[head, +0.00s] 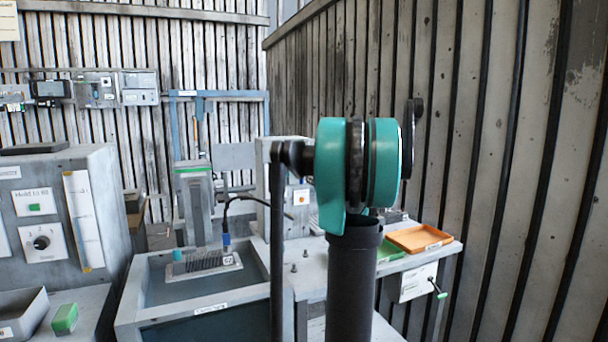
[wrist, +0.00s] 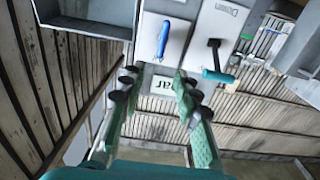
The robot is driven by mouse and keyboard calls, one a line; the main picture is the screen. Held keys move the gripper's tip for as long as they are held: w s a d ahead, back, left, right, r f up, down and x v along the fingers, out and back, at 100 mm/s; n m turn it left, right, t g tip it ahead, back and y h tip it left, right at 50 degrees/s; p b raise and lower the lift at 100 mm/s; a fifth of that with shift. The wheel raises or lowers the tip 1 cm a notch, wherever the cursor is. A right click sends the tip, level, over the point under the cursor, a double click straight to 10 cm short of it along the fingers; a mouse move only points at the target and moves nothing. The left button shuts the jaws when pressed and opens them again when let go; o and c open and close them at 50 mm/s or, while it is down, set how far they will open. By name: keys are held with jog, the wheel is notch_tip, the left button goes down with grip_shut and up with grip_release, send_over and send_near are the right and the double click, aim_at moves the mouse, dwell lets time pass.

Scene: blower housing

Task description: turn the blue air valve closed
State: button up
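The blue air valve (wrist: 163,39) shows in the wrist view as a slim blue handle on a pale panel. It stands nearly upright in that picture, leaning slightly. My gripper (wrist: 157,82) is open, with green fingers and dark pads on both sides. Nothing is between the fingers. The valve handle lies ahead of the fingertips, roughly in line with the gap between them, and apart from them. In the head view I cannot make out the valve, and my arm covers the middle of the picture.
Right of the valve in the wrist view is a black lever with a teal grip (wrist: 218,76). A small label (wrist: 166,85) sits below the panel. In the head view, an orange tray (head: 419,238) lies on a bench, and a sink-like basin (head: 150,272) stands left of my arm.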

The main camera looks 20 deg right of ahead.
aim_at(303, 172)
jog(key=w, duration=1.1)
jog(key=shift+w+a, duration=0.1)
jog(key=shift+a, duration=0.15)
grip_shut()
